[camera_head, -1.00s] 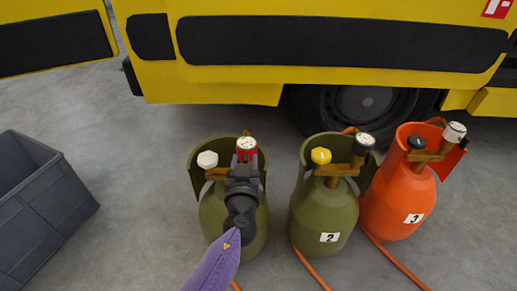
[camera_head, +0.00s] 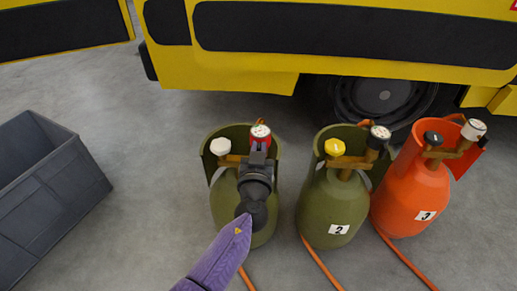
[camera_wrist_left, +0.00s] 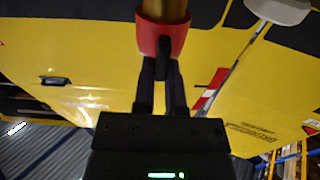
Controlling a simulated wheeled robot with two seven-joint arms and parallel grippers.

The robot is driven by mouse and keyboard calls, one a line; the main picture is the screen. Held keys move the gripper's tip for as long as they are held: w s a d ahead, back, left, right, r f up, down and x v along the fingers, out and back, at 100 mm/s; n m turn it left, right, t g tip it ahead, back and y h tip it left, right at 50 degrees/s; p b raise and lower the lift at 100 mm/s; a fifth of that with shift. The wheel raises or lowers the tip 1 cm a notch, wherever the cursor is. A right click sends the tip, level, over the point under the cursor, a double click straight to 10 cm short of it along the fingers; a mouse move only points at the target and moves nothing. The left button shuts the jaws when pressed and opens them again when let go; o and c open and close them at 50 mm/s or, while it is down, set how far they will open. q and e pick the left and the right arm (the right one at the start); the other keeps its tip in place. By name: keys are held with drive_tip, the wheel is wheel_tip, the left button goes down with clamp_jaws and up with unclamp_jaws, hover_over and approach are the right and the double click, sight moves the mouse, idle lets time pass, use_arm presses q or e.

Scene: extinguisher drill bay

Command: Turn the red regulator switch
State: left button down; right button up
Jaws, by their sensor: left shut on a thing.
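The red regulator switch (camera_head: 260,141) sits on the brass fitting of the left green gas cylinder (camera_head: 228,207), under a round white-faced gauge (camera_head: 260,131). My left gripper (camera_head: 258,154) reaches it from the front, and its dark body hides part of the switch and cylinder. In the left wrist view, the fingers (camera_wrist_left: 162,72) are closed on the red switch (camera_wrist_left: 163,36), with brass above it. My right gripper is in neither view.
A white knob (camera_head: 220,146) is left of the switch. Green cylinder 2 (camera_head: 325,215) and orange cylinder 3 (camera_head: 408,198) stand to the right, with orange hoses on the floor. A grey crate (camera_head: 60,205) is at left; a yellow vehicle (camera_head: 220,75) stands behind.

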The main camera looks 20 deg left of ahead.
use_arm(q)
drive_tip(key=shift+w+d+f+m, duration=0.1)
drive_tip(key=shift+d+f+m, duration=0.15)
drive_tip(key=shift+m, duration=2.65)
drive_tip(key=shift+d+f+m, duration=0.15)
drive_tip(key=shift+f+m, duration=0.05)
drive_tip(key=shift+m, duration=2.7)
drive_tip(key=shift+w+d+f+m, duration=0.1)
drive_tip(key=shift+d+f+m, duration=0.15)
drive_tip(key=shift+m, duration=2.65)
drive_tip(key=c, duration=0.7)
unclamp_jaws()
drive_tip(key=shift+s, duration=0.1)
